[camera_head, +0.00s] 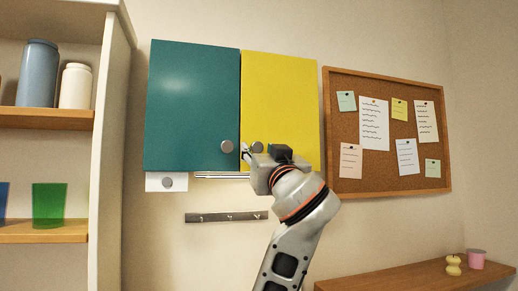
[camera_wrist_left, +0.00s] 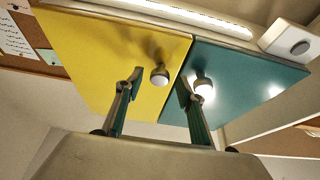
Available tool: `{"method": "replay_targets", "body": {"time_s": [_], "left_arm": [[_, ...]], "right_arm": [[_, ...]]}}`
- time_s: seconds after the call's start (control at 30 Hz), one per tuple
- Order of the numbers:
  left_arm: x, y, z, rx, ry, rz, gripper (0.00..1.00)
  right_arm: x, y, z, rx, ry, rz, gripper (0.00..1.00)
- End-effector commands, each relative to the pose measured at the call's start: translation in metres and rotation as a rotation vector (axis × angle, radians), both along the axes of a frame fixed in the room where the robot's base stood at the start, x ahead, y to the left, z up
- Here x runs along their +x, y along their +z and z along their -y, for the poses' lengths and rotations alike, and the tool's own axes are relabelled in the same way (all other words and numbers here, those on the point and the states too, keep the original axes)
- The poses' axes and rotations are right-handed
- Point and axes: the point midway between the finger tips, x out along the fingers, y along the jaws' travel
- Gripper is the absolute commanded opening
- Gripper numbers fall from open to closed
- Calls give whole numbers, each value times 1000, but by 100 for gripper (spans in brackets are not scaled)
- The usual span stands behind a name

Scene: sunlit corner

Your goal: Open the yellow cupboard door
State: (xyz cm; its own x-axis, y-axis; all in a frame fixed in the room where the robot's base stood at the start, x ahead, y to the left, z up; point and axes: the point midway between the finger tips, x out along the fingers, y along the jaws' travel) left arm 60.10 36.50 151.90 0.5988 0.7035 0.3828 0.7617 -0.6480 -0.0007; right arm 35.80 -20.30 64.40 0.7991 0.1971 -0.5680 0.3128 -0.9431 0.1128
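The yellow cupboard door (camera_head: 285,95) is shut, flush beside a teal door (camera_head: 192,105). Its round grey knob (camera_head: 257,147) is at its lower left corner, partly behind my gripper. In the left wrist view the picture is turned over, with the yellow door (camera_wrist_left: 110,50) on the left and its knob (camera_wrist_left: 160,76) between my fingertips. My left gripper (camera_head: 246,152) is open at the knob; its fingers (camera_wrist_left: 160,86) stand apart on either side, and I see no contact. The teal door's knob (camera_wrist_left: 203,86) shows just beyond one fingertip. My right gripper is not in view.
A light bar (camera_head: 221,175) and a white box with a round knob (camera_head: 160,182) sit under the cupboard. A hook rail (camera_head: 226,217) is below. A shelf unit (camera_head: 108,150) stands left, a corkboard (camera_head: 380,180) hangs right, and a wooden shelf (camera_head: 400,280) is lower right.

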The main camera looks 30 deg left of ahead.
Motion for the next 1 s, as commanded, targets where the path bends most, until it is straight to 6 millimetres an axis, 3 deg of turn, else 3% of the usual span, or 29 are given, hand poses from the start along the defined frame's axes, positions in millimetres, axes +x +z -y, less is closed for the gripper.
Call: {"method": "replay_targets", "body": {"time_s": [0.3, 0.33, 0.47, 0.5, 1.0], "left_arm": [[3, 1, -3, -1, -1, 0, 38], [3, 1, -3, -1, -1, 0, 36], [3, 1, -3, -1, -1, 0, 2], [3, 1, -3, -1, -1, 0, 0], [-2, 0, 9, -1, 100, -3, 0]], "right_arm": [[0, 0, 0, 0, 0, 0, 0], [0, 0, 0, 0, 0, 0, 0], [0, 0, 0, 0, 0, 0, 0], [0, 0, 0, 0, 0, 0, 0], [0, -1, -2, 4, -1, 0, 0]]}}
